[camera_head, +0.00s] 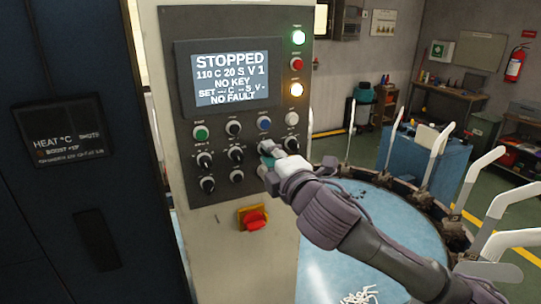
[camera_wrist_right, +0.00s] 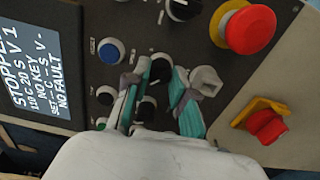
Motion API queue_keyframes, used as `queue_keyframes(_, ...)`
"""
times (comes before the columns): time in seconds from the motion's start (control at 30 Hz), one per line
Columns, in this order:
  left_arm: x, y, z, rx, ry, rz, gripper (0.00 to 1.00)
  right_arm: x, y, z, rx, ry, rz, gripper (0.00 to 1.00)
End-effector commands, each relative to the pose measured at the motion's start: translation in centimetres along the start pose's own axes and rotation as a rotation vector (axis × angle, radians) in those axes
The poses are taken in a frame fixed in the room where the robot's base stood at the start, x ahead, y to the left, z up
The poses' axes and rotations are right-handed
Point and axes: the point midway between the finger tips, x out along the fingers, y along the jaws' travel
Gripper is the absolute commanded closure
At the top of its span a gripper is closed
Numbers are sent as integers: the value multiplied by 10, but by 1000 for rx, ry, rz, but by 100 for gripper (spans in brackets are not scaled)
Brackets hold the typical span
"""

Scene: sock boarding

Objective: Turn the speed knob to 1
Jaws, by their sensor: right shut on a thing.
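My right gripper (camera_head: 268,160) reaches from the right to the control panel's knob rows. In the right wrist view its two teal fingers (camera_wrist_right: 163,92) are closed around a black knob (camera_wrist_right: 160,70). In the head view the hand hides that knob. Its label and pointer position are not readable, so I cannot tell whether it is the speed knob. The display (camera_head: 232,79) reads STOPPED, 110 C 20 S V 1, NO KEY, NO FAULT. My left gripper is not in view.
Other black knobs (camera_head: 236,155) sit close to the left of the hand. Lower down is a red handle on a yellow plate (camera_head: 253,218). A red mushroom button (camera_wrist_right: 250,28) shows in the wrist view. A ring of white boards (camera_head: 439,155) stands to the right.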

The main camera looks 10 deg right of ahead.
Motion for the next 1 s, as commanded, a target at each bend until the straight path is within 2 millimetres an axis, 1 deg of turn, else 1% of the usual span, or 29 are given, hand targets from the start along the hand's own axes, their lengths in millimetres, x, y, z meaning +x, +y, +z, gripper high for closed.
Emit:
queue_keyframes(0.1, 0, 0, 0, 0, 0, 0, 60, 0, -3, -1, 0, 2, -6, 100)
queue_keyframes(0.13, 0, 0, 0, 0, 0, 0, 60, 0, -3, -1, 0, 2, -6, 71)
queue_keyframes(0.2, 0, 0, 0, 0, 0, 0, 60, 0, -3, -1, 0, 2, -6, 59)
queue_keyframes(0.27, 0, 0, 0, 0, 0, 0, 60, 0, -2, -1, 0, 2, -5, 50)
queue_keyframes(0.53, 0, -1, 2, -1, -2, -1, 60, 0, -1, 0, 1, 1, -2, 50)
queue_keyframes(0.63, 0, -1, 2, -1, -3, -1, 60, -6, -1, -1, 1, 2, -1, 50)
queue_keyframes(1.0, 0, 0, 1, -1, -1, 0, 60, -63, -2, -1, 1, 2, -4, 50)
